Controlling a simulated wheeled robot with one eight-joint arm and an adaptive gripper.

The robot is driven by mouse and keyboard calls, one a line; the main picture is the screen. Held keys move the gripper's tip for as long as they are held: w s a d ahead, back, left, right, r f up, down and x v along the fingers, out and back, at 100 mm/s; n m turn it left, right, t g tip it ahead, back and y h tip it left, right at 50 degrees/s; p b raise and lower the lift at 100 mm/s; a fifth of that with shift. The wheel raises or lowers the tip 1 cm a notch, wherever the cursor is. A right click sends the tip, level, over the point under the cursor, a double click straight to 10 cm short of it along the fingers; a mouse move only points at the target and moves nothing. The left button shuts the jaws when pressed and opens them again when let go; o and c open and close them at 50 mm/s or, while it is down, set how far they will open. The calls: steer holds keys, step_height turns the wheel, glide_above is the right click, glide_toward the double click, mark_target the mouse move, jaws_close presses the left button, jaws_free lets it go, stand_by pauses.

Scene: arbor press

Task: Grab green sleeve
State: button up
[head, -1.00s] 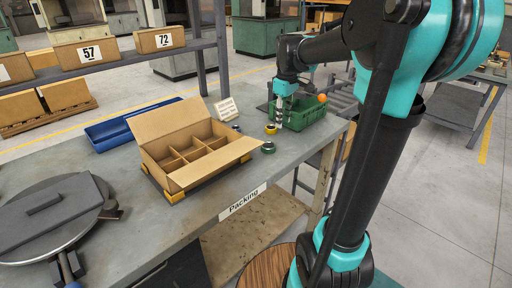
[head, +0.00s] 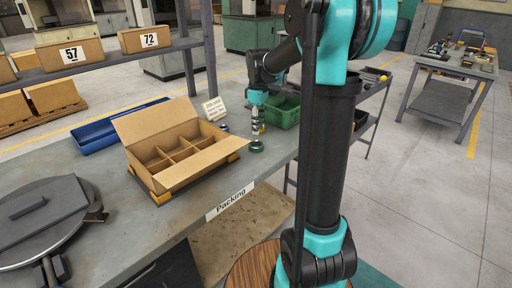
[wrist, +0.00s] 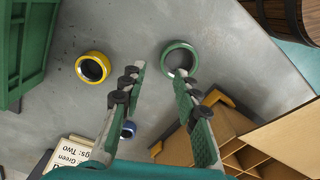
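The green sleeve (wrist: 179,46) is a short ring on the grey bench top. In the wrist view it lies just beyond my right fingertip. In the head view the green sleeve (head: 257,149) sits right below my gripper (head: 257,128). In the wrist view my gripper (wrist: 160,74) is open, its two fingers apart with nothing between the tips. A yellow sleeve (wrist: 92,56) lies to the left and a blue sleeve (wrist: 128,129) lies near the left finger, partly hidden by it.
A divided cardboard box (head: 172,184) stands open beside the sleeves; its compartments look empty. A green bin (head: 285,112) stands behind my gripper. A printed card (head: 214,108) stands at the back. A blue tray (head: 95,138) and a round dark device (head: 40,222) are farther left.

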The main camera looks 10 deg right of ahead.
mark_target(255, 150)
steer(key=shift+s+f, duration=0.15)
steer(key=shift+f, duration=1.3)
steer(key=shift+s+f, duration=0.1)
steer(key=shift+f, duration=1.35)
jaws_close()
